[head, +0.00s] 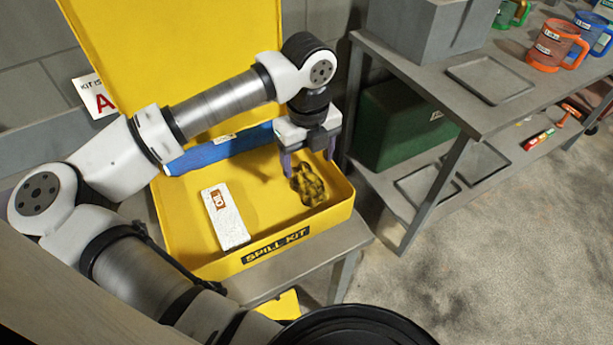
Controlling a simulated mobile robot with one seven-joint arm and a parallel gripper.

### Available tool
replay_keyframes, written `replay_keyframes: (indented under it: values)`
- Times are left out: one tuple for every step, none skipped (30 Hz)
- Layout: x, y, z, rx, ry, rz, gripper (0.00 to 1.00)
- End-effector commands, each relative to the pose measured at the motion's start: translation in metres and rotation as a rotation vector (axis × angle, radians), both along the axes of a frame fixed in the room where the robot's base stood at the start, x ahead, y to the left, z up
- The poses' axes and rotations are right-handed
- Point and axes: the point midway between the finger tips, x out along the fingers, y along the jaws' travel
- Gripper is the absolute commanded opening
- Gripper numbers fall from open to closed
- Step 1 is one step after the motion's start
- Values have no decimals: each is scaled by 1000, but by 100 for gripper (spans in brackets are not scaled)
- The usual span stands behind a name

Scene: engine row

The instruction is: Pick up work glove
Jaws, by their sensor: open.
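The work glove (308,184) looks yellow with dark patches. It lies in the right part of the open yellow spill kit box (295,236). My gripper (309,166) points down over the box, with its two fingers apart above or around the glove. I cannot tell whether the fingers touch it. The far side of the glove is partly hidden by the gripper.
A white packet (226,218) and a blue roll (220,150) lie in the box. The yellow lid stands upright behind. To the right, a grey shelf (440,85) holds orange (556,45) and blue mugs, with a green case (400,130) below.

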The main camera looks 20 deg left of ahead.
Motion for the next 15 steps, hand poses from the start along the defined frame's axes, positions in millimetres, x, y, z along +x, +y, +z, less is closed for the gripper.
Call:
replay_keyframes:
  values:
    - [0,0,-4,-2,-1,0,72]
    - [0,0,-6,-2,-1,0,72]
    - [0,0,-8,-2,-1,0,72]
    - [0,0,-9,-2,-1,0,72]
    - [0,0,-11,-2,-1,0,72]
    - [1,0,-13,-3,0,0,72]
    - [1,0,-16,-4,-1,0,72]
    - [1,1,-19,-4,0,0,72]
    - [2,1,-24,-5,1,-1,72]
    - [2,2,-29,-5,1,0,72]
    - [3,2,-33,-5,1,-1,72]
    - [3,3,-39,-6,1,-1,72]
    - [3,3,-45,-4,1,-1,72]
    - [3,3,-49,-4,0,-1,72]
    - [3,3,-53,-4,0,-1,72]
